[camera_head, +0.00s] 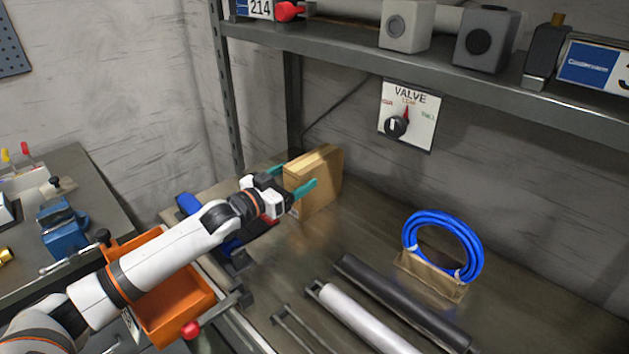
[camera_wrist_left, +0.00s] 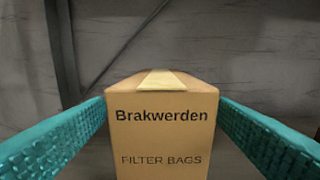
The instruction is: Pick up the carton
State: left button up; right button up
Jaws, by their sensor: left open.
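The carton (camera_head: 318,183) is a brown box standing upright on the metal bench at the back. In the left wrist view the carton (camera_wrist_left: 163,130) faces me, with "Brakwerden" and "FILTER BAGS" printed on it and a pale tape strip on top. My left gripper (camera_head: 294,178) has teal fingers. It is open, with one finger on each side of the carton. The carton's lower part is cut off there. My right gripper does not show.
A blue hose coil (camera_head: 443,245) stands in a holder to the right. A dark tube (camera_head: 400,302) and a white tube (camera_head: 365,322) lie in front. A shelf (camera_head: 450,62) with grey boxes hangs above. An orange bin (camera_head: 178,303) is below my left arm.

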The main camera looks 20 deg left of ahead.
pick_arm(q)
jog(key=p+x, duration=0.1)
jog(key=x, duration=0.4)
jog(key=shift+d, duration=0.1)
jog(key=c, duration=1.3)
